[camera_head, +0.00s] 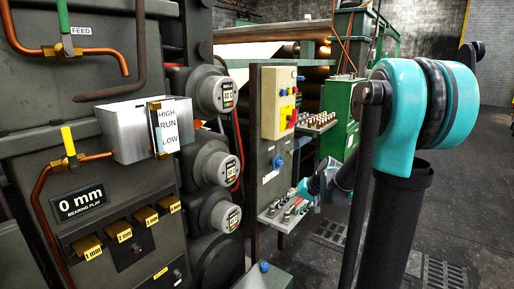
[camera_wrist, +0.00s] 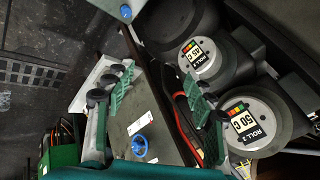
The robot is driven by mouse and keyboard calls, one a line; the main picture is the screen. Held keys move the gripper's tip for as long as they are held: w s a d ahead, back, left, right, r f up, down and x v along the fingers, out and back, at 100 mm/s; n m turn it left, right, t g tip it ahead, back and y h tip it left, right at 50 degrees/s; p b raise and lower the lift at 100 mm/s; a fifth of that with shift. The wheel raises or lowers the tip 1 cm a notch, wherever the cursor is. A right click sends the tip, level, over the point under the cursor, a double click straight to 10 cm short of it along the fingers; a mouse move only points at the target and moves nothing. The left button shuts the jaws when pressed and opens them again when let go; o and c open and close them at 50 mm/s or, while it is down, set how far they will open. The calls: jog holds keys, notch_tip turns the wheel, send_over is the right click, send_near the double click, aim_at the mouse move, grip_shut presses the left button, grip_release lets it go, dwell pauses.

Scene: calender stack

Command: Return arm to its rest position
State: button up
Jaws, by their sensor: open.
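My gripper (camera_head: 299,195) shows small in the head view, at the end of my teal and black arm, close to the lower ledge with levers (camera_head: 286,213) on the grey control post. In the wrist view my gripper (camera_wrist: 157,80) is open, its two green-padded fingers spread wide with nothing held between them. Beyond the fingers is a grey panel (camera_wrist: 128,118) with a blue knob (camera_wrist: 139,144). That blue knob also shows in the head view (camera_head: 278,162). I cannot tell whether the fingers touch anything.
Roll gauges (camera_head: 218,94) stick out from the dark machine at left, near a metal box (camera_head: 128,130) with a HIGH/RUN/LOW plate. A yellow button box (camera_head: 279,102) and a button shelf (camera_head: 318,123) sit above my gripper. The floor (camera_head: 470,185) at right is open, with drain grates (camera_head: 437,272).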

jog(key=s+d+f+h, duration=0.1)
jog(key=s+d+f, duration=0.1)
jog(key=s, duration=0.6)
jog(key=s+d+f+n+h, duration=0.1)
jog(key=s+d+f+h, duration=0.1)
jog(key=s, duration=0.6)
jog(key=s+d+f+h, duration=0.2)
jog(key=s+f, duration=0.1)
jog(key=s, duration=0.4)
jog(key=shift+s+f+g, duration=0.25)
jog(key=shift+s+g, duration=0.05)
jog(key=shift+s, duration=0.1)
